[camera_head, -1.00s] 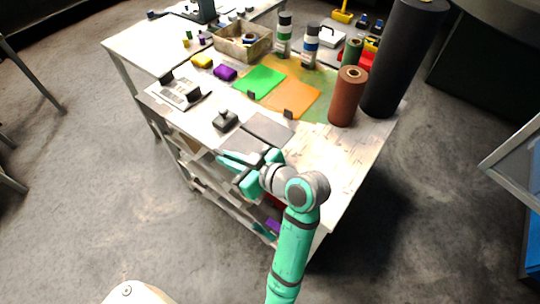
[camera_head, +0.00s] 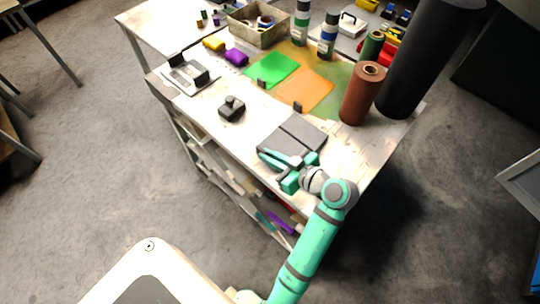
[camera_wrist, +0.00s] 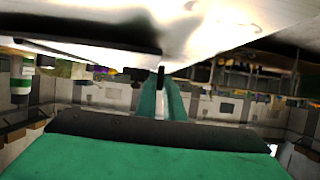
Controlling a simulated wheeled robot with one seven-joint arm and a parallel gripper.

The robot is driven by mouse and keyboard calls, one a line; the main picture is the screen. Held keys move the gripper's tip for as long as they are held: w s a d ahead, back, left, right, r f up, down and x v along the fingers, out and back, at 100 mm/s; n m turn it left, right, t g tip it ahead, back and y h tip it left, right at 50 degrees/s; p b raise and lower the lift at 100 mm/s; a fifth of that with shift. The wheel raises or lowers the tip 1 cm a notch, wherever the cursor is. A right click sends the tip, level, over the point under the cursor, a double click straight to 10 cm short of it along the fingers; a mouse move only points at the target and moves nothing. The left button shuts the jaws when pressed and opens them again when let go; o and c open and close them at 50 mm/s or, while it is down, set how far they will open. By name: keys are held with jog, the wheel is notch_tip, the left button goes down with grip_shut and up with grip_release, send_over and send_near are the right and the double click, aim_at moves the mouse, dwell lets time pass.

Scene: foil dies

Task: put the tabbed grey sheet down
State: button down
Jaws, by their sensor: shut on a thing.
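Two dark grey flat pieces lie side by side in the head view at the near part of the worktable (camera_head: 365,143). The grey sheet (camera_head: 279,141) is the left one, at the fingers of my gripper (camera_head: 268,156); the right grey piece (camera_head: 304,131) is beside it. My gripper is low over the table's near edge. In the wrist view, the teal fingers (camera_wrist: 161,98) are close together, with a small dark tab (camera_wrist: 161,76) at their tips. A pale, bright surface spreads above them. I cannot tell whether the held sheet touches the table.
A dark block (camera_head: 232,108) stands left of the sheets. A green sheet (camera_head: 270,70) and an orange sheet (camera_head: 305,89) lie behind. A brown roll (camera_head: 360,95) and a tall black roll (camera_head: 425,60) stand at the right. The table's front right is clear.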

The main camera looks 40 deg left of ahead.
jog(key=shift+s+a+f, duration=0.2)
jog(key=shift+s+f, duration=0.05)
jog(key=shift+f, duration=0.15)
jog(key=shift+d, duration=0.1)
jog(key=shift+d, duration=0.1)
jog(key=c, duration=1.9)
grip_release()
jog(key=shift+f, duration=0.1)
jog(key=shift+o, duration=0.2)
jog(key=shift+d+r, duration=0.2)
jog(key=shift+r, duration=0.05)
jog(key=v, duration=1.1)
jog(key=shift+d, duration=0.2)
